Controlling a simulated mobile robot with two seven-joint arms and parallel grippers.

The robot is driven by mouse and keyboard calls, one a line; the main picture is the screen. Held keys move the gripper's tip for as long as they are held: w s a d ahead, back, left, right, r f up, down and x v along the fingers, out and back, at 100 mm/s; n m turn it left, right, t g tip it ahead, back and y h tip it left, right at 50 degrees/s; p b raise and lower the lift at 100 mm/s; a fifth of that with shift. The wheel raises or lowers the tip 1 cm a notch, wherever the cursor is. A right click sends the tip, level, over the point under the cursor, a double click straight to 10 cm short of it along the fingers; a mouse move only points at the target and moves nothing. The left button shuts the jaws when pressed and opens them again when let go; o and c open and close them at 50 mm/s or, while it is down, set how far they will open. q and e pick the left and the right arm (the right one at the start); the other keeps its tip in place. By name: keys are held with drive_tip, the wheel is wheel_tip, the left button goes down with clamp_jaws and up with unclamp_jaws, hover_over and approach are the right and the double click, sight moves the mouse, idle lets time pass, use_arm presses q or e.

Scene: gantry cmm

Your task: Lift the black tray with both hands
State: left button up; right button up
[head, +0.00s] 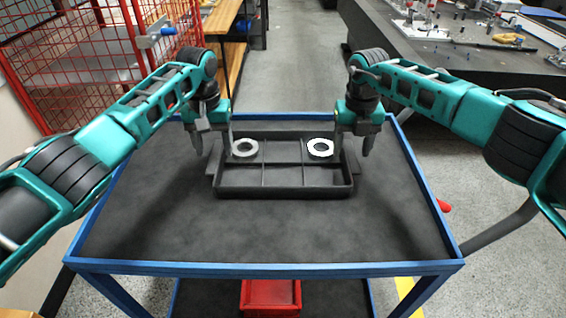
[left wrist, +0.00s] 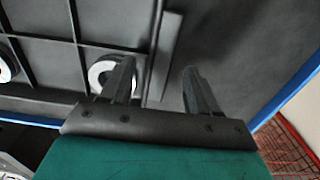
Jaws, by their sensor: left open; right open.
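The black tray (head: 284,192) lies flat on the cart, divided into compartments, with a ledge-like handle on each side. In the left wrist view, the tray (left wrist: 42,25) fills the left, and its side handle (left wrist: 166,50) lines up with the gap between the fingers. My left gripper (head: 213,148) is open at the tray's left side; its fingers also show in the left wrist view (left wrist: 160,85). My right gripper (head: 354,148) is open at the tray's right side. I cannot tell whether any finger touches the tray. Two white rings, left (head: 235,149) and right (head: 312,148), lie in the back compartments.
The blue-framed cart (head: 260,269) has a dark top (head: 160,220), clear in front of the tray. A red bin (head: 270,297) is on its lower shelf. A red mesh cage (head: 90,60) stands at back left, and a dark table (head: 400,50) at back right.

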use_arm(q)
drive_tip(key=shift+f, duration=0.95)
use_arm(e)
drive_tip(key=shift+f, duration=0.95)
use_arm(q)
drive_tip(key=shift+c, duration=0.4)
use_arm(e)
drive_tip(key=shift+c, duration=0.4)
use_arm(q)
clamp_jaws()
use_arm(e)
clamp_jaws()
use_arm(q)
drive_tip(key=shift+r, duration=0.15)
use_arm(e)
drive_tip(key=shift+r, duration=0.1)
